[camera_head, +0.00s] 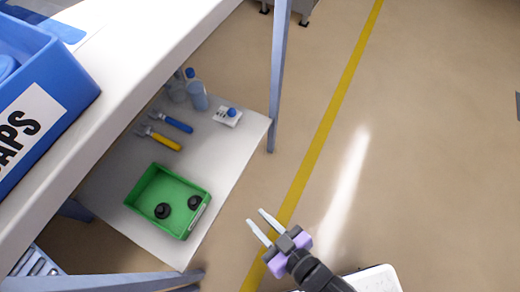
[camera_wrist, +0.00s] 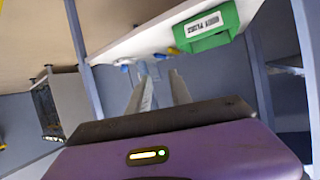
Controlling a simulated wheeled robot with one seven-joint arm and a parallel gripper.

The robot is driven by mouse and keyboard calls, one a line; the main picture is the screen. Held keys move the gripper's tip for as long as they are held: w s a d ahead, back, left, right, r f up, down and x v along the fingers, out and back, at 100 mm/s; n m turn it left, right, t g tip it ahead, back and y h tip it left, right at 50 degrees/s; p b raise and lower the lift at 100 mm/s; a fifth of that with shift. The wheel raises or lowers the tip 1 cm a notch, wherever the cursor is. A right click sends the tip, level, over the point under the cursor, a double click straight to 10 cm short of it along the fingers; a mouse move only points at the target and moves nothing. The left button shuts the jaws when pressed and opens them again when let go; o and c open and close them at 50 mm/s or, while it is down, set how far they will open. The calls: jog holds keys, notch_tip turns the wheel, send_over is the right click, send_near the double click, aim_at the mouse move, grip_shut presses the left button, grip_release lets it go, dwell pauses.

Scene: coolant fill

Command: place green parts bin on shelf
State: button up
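The green parts bin (camera_head: 176,180) sits on the white lower shelf (camera_head: 235,152), near its front end, with black round parts inside. In the wrist view the bin (camera_wrist: 207,28) shows at the upper right, its labelled face towards me, on the shelf (camera_wrist: 130,45). My gripper (camera_head: 257,222) is out over the floor to the right of the bin, apart from it. In the wrist view the fingers (camera_wrist: 159,88) are spread with nothing between them.
A blue caps bin (camera_head: 40,95) stands on the upper shelf (camera_head: 130,60). Behind the green bin lie a yellow-handled tool (camera_head: 162,140), a blue-handled tool (camera_head: 175,123), bottles (camera_head: 197,92) and a small white item with a blue cap (camera_head: 228,116). Shelf posts (camera_head: 279,75) flank the shelf.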

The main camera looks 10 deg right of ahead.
jog(key=s+d+r+m+t+h, duration=0.1)
jog(key=s+d+r+m+h, duration=0.1)
jog(key=s+d+r, duration=0.3)
jog(key=s+d+r+m+t+h, duration=0.2)
jog(key=s+d+r, duration=0.4)
jog(key=d+r, duration=0.5)
jog(key=shift+s+r+m+h, duration=0.15)
jog(key=shift+r+m+h, duration=0.4)
jog(key=shift+h, duration=0.55)
jog(key=shift+d, duration=0.1)
notch_tip(320, 180, up, 28)
jog(key=p, duration=2.8)
